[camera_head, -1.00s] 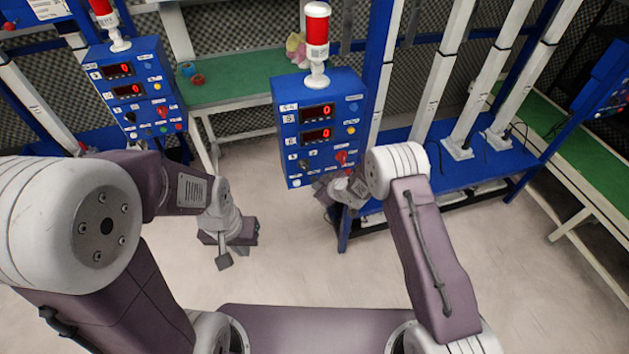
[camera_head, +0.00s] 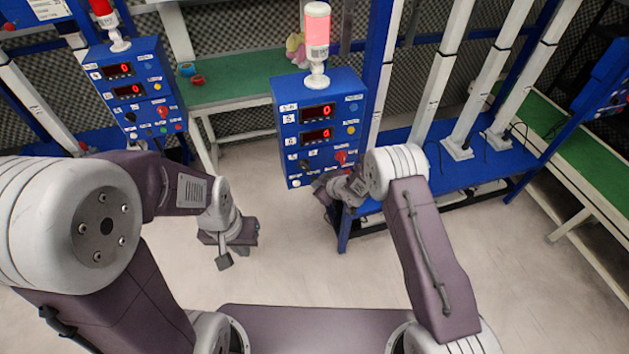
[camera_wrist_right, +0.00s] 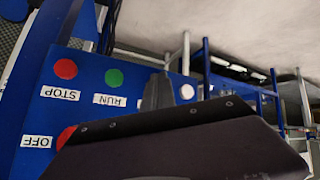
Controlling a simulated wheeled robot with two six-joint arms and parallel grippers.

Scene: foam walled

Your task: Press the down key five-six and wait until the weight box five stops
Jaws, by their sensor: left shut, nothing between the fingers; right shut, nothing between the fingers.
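The blue control box five-six (camera_head: 318,125) stands at the centre of the head view, with labels 5-6, 5 and 6 and two red displays both reading 0. Its signal lamp (camera_head: 317,35) glows pale red. My right gripper (camera_head: 328,190) is shut at the box's lower edge. In the right wrist view the panel is upside down, and the dark fingers (camera_wrist_right: 158,92) reach the panel between the green RUN button (camera_wrist_right: 114,77) and a white button (camera_wrist_right: 187,91). The fingers hide part of the panel; contact cannot be told. My left gripper (camera_head: 225,258) is shut and empty above the floor. Weight box five cannot be made out.
A second blue control box (camera_head: 135,90) stands at left, its displays also at 0. A green bench (camera_head: 235,80) is behind. A blue frame (camera_head: 450,165) with white columns stands right of the five-six box. The floor between the arms is clear.

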